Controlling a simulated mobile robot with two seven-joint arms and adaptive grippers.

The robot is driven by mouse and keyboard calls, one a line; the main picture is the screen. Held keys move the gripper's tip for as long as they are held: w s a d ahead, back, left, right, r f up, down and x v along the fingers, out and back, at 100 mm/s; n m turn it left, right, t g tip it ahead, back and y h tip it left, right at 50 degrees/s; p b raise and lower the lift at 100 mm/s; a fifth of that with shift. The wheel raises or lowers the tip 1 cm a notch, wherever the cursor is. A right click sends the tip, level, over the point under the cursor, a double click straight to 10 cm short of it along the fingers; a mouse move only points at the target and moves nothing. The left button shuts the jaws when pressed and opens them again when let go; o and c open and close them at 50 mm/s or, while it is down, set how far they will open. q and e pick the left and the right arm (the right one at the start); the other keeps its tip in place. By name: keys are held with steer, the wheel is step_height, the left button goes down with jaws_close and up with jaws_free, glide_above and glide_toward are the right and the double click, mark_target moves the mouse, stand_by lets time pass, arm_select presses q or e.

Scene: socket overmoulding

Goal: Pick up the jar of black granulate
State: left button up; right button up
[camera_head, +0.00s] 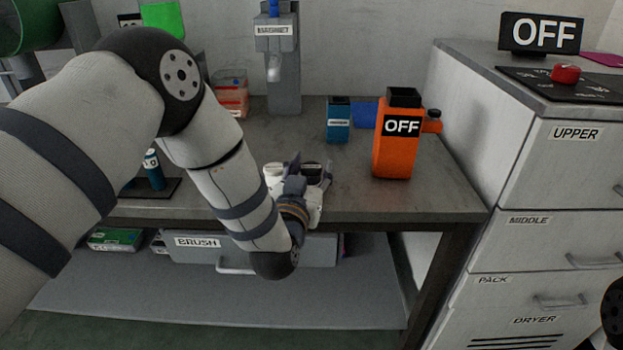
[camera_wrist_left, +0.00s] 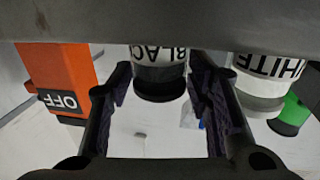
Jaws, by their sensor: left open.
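The jar of black granulate (camera_wrist_left: 160,74) has a label reading BLACK, upside down in the left wrist view. It stands between the two fingers of my left gripper (camera_wrist_left: 161,100), which are open with a gap on each side of the jar. In the head view the black jar (camera_head: 312,170) is near the front edge of the table, partly hidden by my left gripper (camera_head: 311,178). A jar labelled WHITE (camera_wrist_left: 262,80) is beside it, outside the fingers; in the head view the white jar (camera_head: 273,172) is left of the gripper.
An orange device marked OFF (camera_head: 393,150) stands right of the jars on the table (camera_head: 240,195). A small blue container (camera_head: 338,125) and a grey dispenser (camera_head: 283,80) are behind. A grey drawer cabinet (camera_head: 540,180) stands at the right.

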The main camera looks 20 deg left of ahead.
arm_select(q)
steer(key=c, duration=1)
